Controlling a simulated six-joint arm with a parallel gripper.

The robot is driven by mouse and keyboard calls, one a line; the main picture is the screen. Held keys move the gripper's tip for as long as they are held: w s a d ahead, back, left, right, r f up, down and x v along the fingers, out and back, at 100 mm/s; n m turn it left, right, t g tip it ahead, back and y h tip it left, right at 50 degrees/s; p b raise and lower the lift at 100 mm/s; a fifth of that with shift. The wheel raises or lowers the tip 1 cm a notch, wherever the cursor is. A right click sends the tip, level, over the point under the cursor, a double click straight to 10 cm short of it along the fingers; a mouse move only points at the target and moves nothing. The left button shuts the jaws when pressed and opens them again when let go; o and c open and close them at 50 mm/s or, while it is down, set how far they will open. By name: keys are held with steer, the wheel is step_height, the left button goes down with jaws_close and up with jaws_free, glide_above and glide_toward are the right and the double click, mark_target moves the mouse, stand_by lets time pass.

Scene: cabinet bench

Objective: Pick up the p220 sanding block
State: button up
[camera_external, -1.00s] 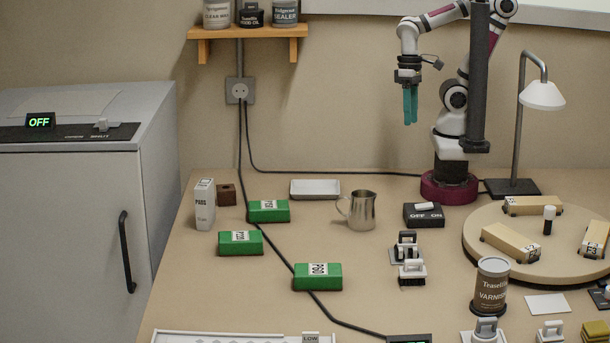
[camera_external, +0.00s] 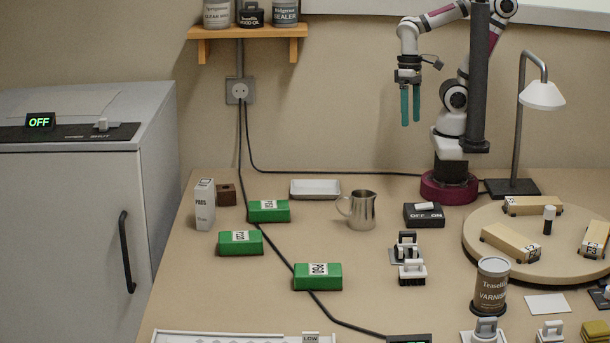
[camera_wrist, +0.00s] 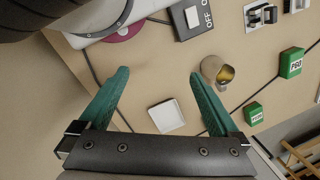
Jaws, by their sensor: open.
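Three green sanding blocks lie on the bench in the external view. The front one (camera_external: 318,278) is marked P60. The left one (camera_external: 240,244) and the back one (camera_external: 268,212) have white labels too small to read surely, so I cannot tell which is P220. My gripper (camera_external: 410,120) hangs high above the back of the bench, right of the blocks, open and empty with teal fingers pointing down. In the wrist view its fingers (camera_wrist: 160,85) are spread wide with nothing between their tips; the P60 block (camera_wrist: 291,62) and another green block (camera_wrist: 253,113) lie at right.
A metal pitcher (camera_external: 362,210) and white tray (camera_external: 315,189) stand near the blocks. A black cable (camera_external: 277,251) runs between them. A white PADS box (camera_external: 205,205) and brown block (camera_external: 226,195) stand at left. A switch box (camera_external: 424,216) and round turntable (camera_external: 480,245) are at right.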

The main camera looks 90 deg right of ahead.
steer(key=w+a+f+n+t+y, duration=0.1)
steer(key=w+a+f+n+t, duration=0.1)
steer(key=w+a, duration=0.65)
steer(key=w+a+f+n+t+y, duration=0.1)
steer(key=w+a+n+t, duration=0.15)
steer(key=w+a, duration=0.65)
steer(key=w+a+f+t, duration=0.2)
steer(key=w+a+f, duration=0.1)
steer(key=w, duration=0.3)
steer(key=w+a+f+t, duration=0.3)
steer(key=w+a, duration=0.1)
steer(key=w, duration=0.1)
steer(key=n+t+h, duration=0.2)
steer(key=t, duration=0.2)
glide_toward(241, 236)
steer(key=x, duration=1)
steer(key=shift+w+f, duration=0.1)
steer(key=shift+w, duration=0.05)
steer(key=c, duration=1.4)
